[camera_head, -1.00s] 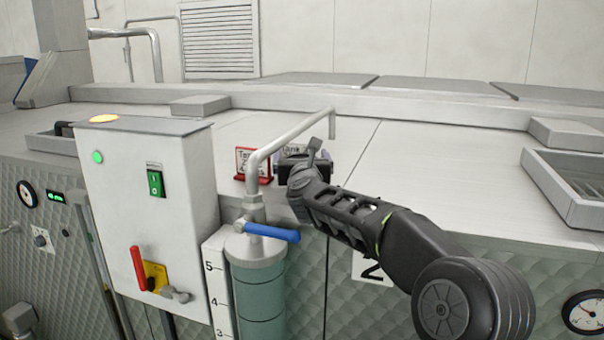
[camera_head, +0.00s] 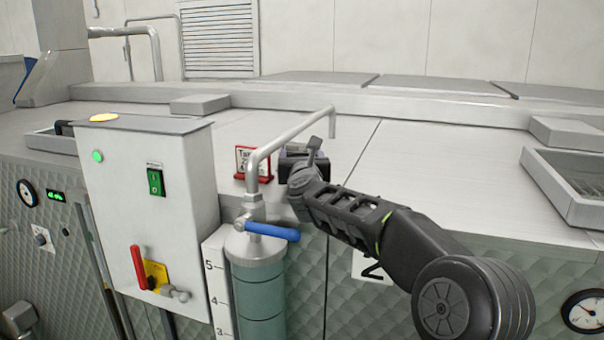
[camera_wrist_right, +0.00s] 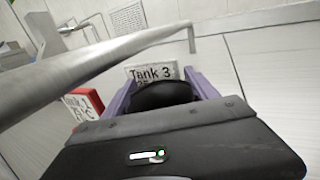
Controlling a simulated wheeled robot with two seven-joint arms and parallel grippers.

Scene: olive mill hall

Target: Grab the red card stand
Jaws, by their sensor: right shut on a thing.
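The red card stand (camera_head: 252,163) stands on the pale machine top, just left of my right gripper (camera_head: 292,163) and behind the bent pipe. Its white card starts with "Tan". In the right wrist view the red stand (camera_wrist_right: 86,105) is left of the jaws, outside them. There my right gripper (camera_wrist_right: 163,90) is shut on another card stand, whose white card (camera_wrist_right: 152,73) reads "Tank 3". Purple side strips flank this card; I cannot tell whether they belong to the stand or the fingers. My left gripper is not in view.
A bent grey pipe (camera_head: 290,135) with a blue valve handle (camera_head: 271,231) rises in front of the red stand. A control box (camera_head: 150,190) stands at the left. A shallow tray (camera_head: 570,190) lies at the right.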

